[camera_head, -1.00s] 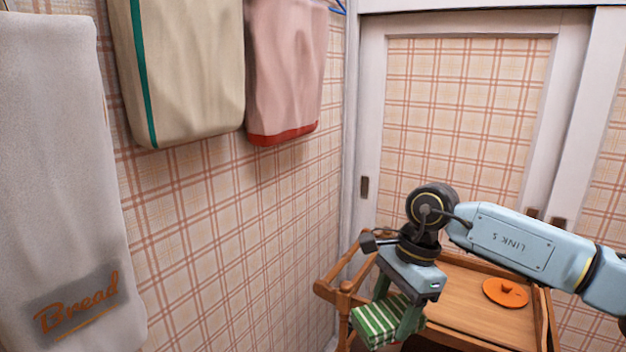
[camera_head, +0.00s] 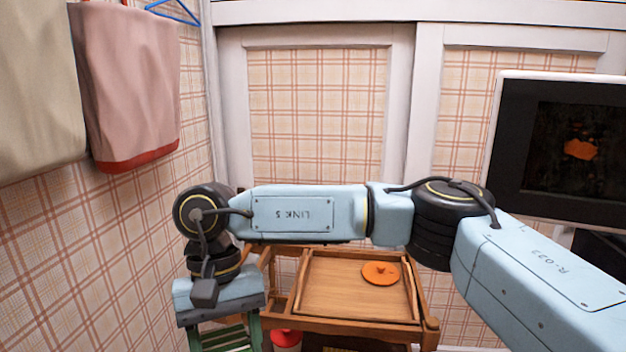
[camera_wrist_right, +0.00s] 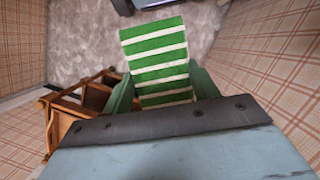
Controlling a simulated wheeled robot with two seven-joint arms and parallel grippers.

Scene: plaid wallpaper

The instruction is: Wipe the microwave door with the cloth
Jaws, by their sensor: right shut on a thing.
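My right gripper (camera_head: 226,336) comes in from the right of the head view and hangs down at the lower left, partly cut off by the bottom edge. It is shut on the green and white striped cloth (camera_head: 228,345). The right wrist view shows the cloth (camera_wrist_right: 155,50) sticking out past the two green fingers of the gripper (camera_wrist_right: 163,88). A white-edged box with a dark glassy front (camera_head: 530,140) stands at the right of the head view, cut off by the frame. It may be the microwave; I cannot tell for sure. My left gripper is out of view.
A wooden cart (camera_head: 340,325) with a tray top (camera_head: 340,295) and an orange lid (camera_head: 380,273) stands behind my right arm. A red and white container (camera_head: 287,341) is low beside it. Towels (camera_head: 130,80) hang on the left wall. White-framed sliding doors (camera_head: 400,110) close off the back.

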